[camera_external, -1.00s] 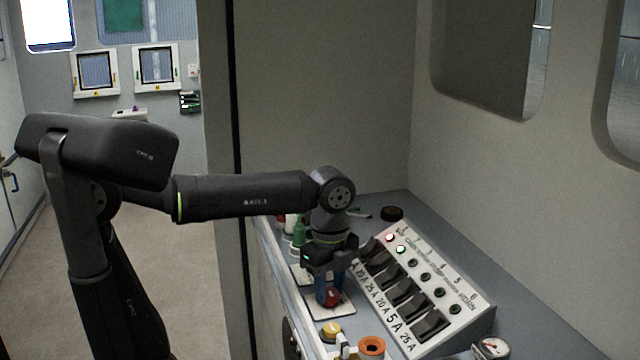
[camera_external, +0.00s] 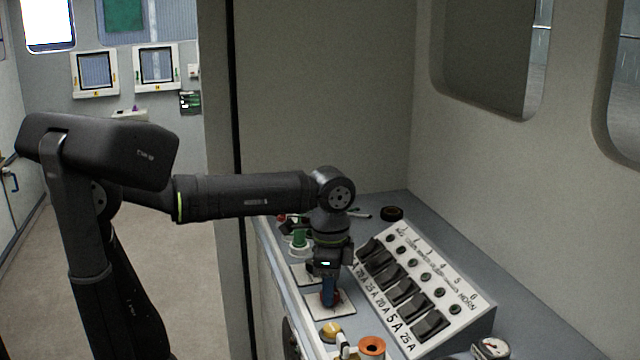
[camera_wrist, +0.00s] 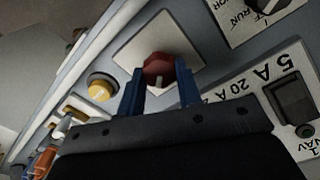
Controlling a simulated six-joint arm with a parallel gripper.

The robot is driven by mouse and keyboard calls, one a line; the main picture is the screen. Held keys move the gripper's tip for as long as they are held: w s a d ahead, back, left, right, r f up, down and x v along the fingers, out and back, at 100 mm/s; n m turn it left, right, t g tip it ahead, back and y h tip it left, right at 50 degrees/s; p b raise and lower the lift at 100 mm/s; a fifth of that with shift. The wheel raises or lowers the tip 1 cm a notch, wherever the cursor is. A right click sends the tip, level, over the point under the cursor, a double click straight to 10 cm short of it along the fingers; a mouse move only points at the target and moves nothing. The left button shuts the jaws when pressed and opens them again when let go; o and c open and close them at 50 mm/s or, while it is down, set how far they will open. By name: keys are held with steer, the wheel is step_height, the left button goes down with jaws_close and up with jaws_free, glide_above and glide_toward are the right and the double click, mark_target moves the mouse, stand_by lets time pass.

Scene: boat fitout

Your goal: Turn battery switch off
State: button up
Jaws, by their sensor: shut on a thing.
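The battery switch is a red knob (camera_wrist: 158,68) on a pale square plate (camera_wrist: 140,42), in the middle of the wrist view. My gripper (camera_wrist: 160,88) has its two blue fingers on either side of the knob and is shut on it. In the external view my gripper (camera_external: 329,292) points down at the square plate (camera_external: 343,311) on the console. There the fingers hide most of the red knob.
A sloped panel (camera_external: 468,300) with several black rocker switches stands close to the right of my gripper. A yellow button (camera_external: 331,332) and an orange ring (camera_external: 371,345) are in front. A green knob (camera_external: 299,236) stands behind. A gauge (camera_external: 491,348) sits at front right.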

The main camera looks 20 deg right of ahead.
steer(key=n, duration=0.4)
steer(key=shift+n, duration=2.8)
steer(key=o, duration=1)
steer(key=shift+c, duration=0.2)
step_height(320, 180, up, 18)
steer(key=shift+f, duration=0.25)
